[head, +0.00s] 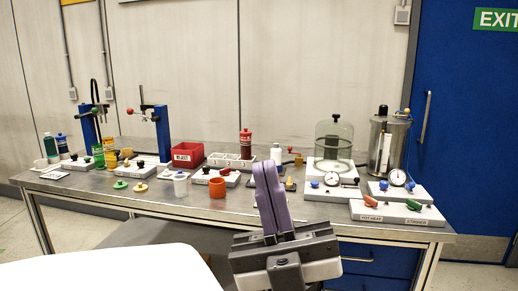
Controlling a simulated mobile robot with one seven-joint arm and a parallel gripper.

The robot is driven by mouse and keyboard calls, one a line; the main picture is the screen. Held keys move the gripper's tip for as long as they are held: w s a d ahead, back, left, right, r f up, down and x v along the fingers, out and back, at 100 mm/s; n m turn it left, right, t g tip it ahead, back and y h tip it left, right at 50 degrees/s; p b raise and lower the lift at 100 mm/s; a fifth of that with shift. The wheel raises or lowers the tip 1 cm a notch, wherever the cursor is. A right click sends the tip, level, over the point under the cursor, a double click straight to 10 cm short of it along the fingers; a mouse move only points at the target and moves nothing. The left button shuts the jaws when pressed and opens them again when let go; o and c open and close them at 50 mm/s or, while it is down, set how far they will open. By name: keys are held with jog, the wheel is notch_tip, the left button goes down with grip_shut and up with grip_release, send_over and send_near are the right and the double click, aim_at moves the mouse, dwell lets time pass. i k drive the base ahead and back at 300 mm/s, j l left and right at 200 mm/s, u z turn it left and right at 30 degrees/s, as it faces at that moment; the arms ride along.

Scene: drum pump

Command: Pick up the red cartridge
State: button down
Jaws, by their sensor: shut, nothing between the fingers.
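My gripper (265,166) has purple fingers, closed together and pointing up in the picture. It is in front of the bench's middle, to the right of the cartridge in the picture and apart from it. Nothing is held.
A red bin (187,154), an orange cup (217,188) and a white bottle (276,154) stand near the cartridge. A glass bell jar (334,142) and a metal vessel (388,145) stand at right. Blue stands (162,134) and bottles crowd the left.

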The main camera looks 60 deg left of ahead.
aim_at(245, 141)
jog(key=u, duration=1.9)
jog(key=i+j, duration=0.2)
jog(key=j+z, duration=0.05)
jog(key=j, duration=0.05)
